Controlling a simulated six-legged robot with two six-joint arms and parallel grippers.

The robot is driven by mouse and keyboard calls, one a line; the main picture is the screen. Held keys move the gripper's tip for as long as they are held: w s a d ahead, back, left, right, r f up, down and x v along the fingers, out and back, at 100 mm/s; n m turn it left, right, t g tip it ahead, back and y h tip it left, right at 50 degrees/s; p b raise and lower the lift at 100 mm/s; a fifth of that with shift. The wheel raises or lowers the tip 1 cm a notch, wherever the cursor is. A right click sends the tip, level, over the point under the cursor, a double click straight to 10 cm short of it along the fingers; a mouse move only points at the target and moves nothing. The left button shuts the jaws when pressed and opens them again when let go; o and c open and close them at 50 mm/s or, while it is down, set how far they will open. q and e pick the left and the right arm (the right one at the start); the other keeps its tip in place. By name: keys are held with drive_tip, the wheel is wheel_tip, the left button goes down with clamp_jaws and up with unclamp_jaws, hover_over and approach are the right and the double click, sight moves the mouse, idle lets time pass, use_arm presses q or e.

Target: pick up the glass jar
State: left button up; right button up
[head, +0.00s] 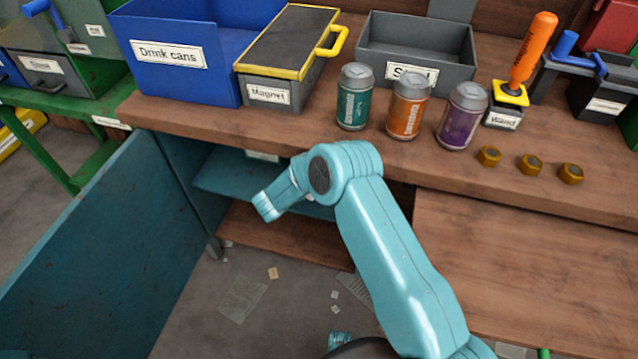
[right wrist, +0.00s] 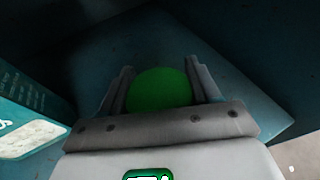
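A round green thing (right wrist: 160,92) lies between the two fingers of my right gripper (right wrist: 160,75) in the right wrist view. It may be the lid or end of the glass jar, but I cannot make out any glass or the rest of its shape. The fingers stand apart on either side of it. I cannot tell whether they touch it. In the head view my right arm bends down and left in front of the cupboard below the bench, and its gripper is hidden. My left gripper is not in view.
A blue cupboard door (head: 90,255) stands open at the left. A labelled carton (right wrist: 30,125) is left of my right gripper. On the wooden bench are a drink-cans bin (head: 175,58), a magnet box (head: 270,92), three cans (head: 407,108) and three nuts (head: 530,164).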

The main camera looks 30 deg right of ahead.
drive_tip(key=shift+s+f, duration=0.1)
drive_tip(key=shift+f, duration=0.2)
